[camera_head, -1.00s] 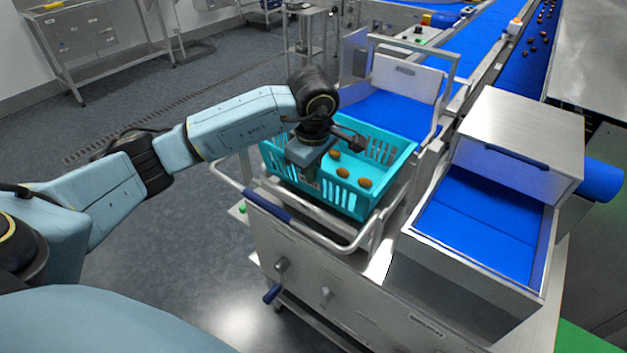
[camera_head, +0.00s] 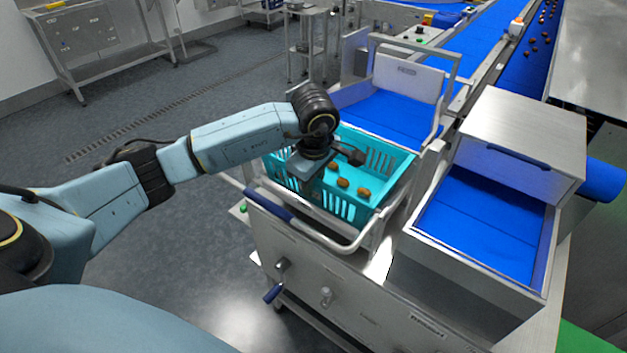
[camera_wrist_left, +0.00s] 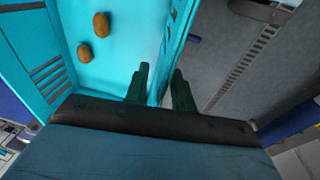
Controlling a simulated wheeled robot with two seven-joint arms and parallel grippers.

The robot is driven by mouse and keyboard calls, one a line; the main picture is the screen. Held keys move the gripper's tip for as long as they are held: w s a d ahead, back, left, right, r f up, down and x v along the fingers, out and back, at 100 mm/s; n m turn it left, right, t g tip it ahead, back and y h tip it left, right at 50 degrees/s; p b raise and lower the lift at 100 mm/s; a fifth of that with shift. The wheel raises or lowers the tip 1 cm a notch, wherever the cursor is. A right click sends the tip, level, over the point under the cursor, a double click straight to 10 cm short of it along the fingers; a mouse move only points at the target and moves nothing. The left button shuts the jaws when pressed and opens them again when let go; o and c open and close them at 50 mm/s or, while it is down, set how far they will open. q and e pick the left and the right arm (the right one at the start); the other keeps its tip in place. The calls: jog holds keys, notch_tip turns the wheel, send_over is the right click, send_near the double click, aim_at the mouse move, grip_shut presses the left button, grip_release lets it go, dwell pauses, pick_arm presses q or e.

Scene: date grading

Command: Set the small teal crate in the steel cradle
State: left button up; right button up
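The small teal crate (camera_head: 348,209) has slotted walls and several brown dates in it. In the head view it sits level, low within the rails of the steel cradle (camera_head: 372,238); its underside is hidden, so contact with the cradle floor cannot be seen. My left gripper (camera_head: 309,186) reaches down on the crate's left wall, its fingers mostly hidden there. My right gripper is not in view.
A steel box with a blue-lined bin (camera_head: 480,220) stands right of the cradle. A blue conveyor (camera_head: 380,117) and an upright steel plate (camera_head: 405,78) lie behind it. A blue-gripped rail (camera_head: 268,204) runs along its front left.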

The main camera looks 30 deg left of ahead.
pick_arm(q)
notch_tip(320, 180, up, 12)
jog(key=s+d, duration=0.1)
jog(key=shift+s, duration=0.25)
dwell(0.4)
